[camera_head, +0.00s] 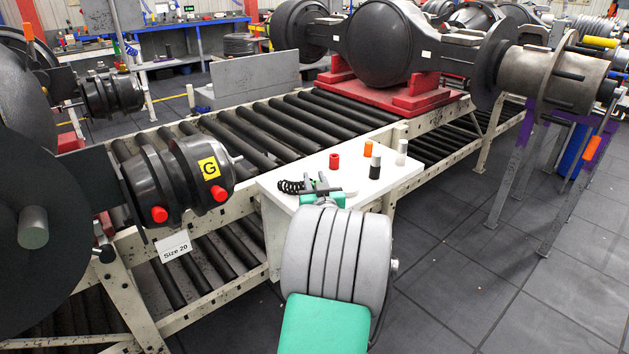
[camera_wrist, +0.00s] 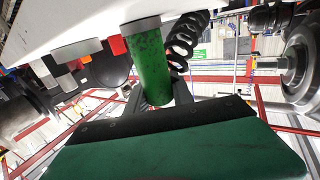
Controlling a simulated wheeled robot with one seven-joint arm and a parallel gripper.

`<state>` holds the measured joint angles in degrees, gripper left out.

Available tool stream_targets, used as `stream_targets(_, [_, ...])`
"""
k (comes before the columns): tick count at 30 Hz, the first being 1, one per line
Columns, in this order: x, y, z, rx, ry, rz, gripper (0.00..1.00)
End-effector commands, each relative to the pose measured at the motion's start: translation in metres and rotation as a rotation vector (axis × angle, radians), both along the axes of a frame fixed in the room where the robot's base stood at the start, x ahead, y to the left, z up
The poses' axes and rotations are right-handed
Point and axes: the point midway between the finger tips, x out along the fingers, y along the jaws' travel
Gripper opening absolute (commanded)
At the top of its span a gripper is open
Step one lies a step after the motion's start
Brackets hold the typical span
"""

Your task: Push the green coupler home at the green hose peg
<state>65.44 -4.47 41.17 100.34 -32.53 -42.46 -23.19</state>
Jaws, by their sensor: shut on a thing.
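The green coupler (camera_wrist: 148,65) is a speckled green cylinder with a grey collar, in the upper middle of the wrist view. My gripper (camera_wrist: 158,97) has its dark fingers closed around the coupler's near part. The collar end is up against the edge of the white board (camera_wrist: 60,22) in that view; I cannot tell whether it touches or how far it is seated. A black coiled hose (camera_wrist: 182,42) runs beside the coupler. In the head view my gripper (camera_head: 322,196) is over the front of the white board (camera_head: 278,187), mostly hidden behind my wrist. The green hose peg cannot be made out.
A dark hub marked G (camera_head: 160,185) is to the left. A roller conveyor (camera_head: 265,130) lies behind.

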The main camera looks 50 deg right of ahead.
Motion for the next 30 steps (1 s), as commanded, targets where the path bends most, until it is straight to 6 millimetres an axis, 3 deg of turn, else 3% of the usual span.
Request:
stream_targets(2, [0.0, 0.0, -0.002, 0.003, 0.002, 0.0, 0.0])
stream_targets(3, [0.0, 0.0, -0.002, 0.003, 0.002, 0.0, 0.31])
stream_targets(11, [0.0, 0.0, -0.002, 0.003, 0.002, 0.0, 0.53])
stream_targets(20, [-0.003, 0.002, -0.002, 0.003, 0.003, -0.001, 0.54])
stream_targets(30, [-0.049, 0.042, -0.002, 0.002, 0.001, -0.004, 0.54])
